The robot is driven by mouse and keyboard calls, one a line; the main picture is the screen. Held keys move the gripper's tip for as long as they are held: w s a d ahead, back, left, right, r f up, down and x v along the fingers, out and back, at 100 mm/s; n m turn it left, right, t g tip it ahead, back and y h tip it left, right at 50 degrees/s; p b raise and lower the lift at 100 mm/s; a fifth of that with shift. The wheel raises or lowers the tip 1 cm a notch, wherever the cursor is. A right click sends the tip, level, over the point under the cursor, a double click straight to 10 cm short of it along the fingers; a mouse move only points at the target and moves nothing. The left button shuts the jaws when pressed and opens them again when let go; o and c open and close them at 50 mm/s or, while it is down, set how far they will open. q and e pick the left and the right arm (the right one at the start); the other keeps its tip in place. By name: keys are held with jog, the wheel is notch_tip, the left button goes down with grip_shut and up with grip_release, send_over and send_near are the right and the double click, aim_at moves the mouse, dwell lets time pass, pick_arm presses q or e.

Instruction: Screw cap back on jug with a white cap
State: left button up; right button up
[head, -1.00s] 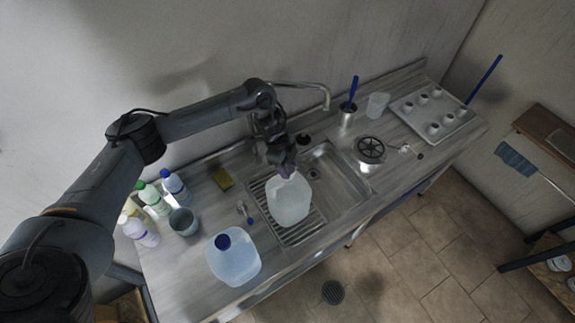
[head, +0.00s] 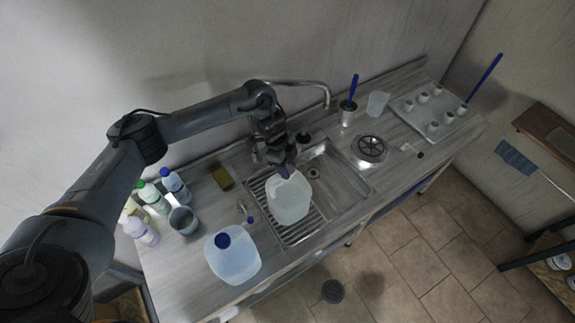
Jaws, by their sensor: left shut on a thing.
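A translucent whitish jug (head: 289,203) stands on the ribbed drainer beside the sink basin. My left gripper (head: 286,171) is over the top of this jug, fingers pointing down and shut at its neck. What it grips looks like the white cap, but the fingers hide most of it, and I cannot tell how it sits on the neck. My right gripper is not in view.
Several bottles (head: 158,198) and a grey cup (head: 184,221) stand at the counter's left end. A tray with several white cups (head: 434,110) is at the right.

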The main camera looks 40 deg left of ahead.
pick_arm(q)
jog(key=shift+f, duration=0.45)
dwell(0.3)
jog(key=shift+f, duration=0.15)
dwell(0.7)
jog(key=shift+f, duration=0.15)
dwell(0.5)
jog(key=shift+f+m+g+b, duration=0.1)
jog(key=shift+m+g+b, duration=0.4)
jog(key=shift+m+b, duration=1.05)
jog(key=shift+w+m+p, duration=0.1)
jog(key=shift+m+p, duration=0.4)
jog(key=shift+m, duration=0.35)
jog(key=shift+r, duration=0.2)
jog(key=shift+f+m+g, duration=0.1)
jog(key=shift+m+g, duration=0.2)
jog(key=shift+m, duration=0.2)
jog(key=shift+p, duration=0.4)
